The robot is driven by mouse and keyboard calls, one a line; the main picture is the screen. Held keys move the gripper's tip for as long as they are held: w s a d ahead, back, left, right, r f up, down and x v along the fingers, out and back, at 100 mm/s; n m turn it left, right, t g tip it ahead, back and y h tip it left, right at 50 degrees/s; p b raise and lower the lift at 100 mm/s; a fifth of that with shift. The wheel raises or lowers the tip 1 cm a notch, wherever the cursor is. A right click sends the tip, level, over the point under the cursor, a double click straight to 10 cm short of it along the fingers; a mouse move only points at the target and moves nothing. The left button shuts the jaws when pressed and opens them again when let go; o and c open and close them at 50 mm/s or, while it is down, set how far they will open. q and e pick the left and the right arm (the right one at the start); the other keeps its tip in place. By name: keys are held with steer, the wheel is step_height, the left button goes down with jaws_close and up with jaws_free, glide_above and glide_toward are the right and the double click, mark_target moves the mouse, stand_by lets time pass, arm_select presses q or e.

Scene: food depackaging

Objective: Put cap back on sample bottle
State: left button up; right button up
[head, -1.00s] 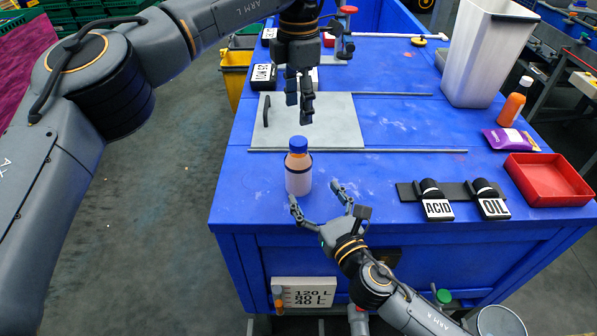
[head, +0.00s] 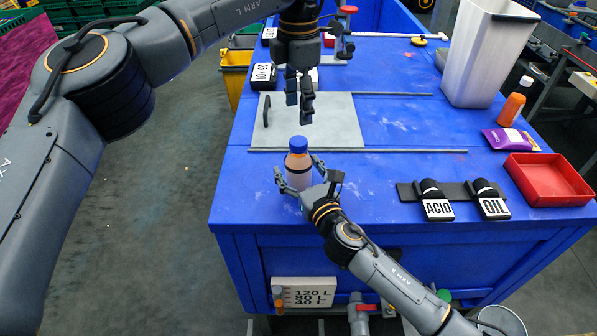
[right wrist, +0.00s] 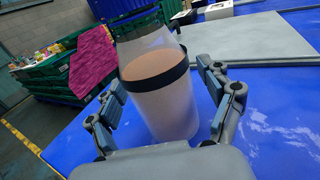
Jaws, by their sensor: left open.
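The sample bottle (head: 298,180) stands upright near the table's front left edge. In the right wrist view, the bottle (right wrist: 165,105) stands between the fingers with gaps on both sides; the cap is not clearly seen there. My left gripper (head: 300,105) is open and empty, pointing down beyond the bottle in the picture, over the grey plate.
The grey plate (head: 335,125) lies behind the bottle. A white bin (head: 485,60), an orange bottle (head: 511,108) and a purple packet (head: 508,140) stand behind.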

mark_target(298, 140)
jaws_close()
arm_select(q)
steer(key=n, duration=0.9)
steer(key=shift+f, duration=4)
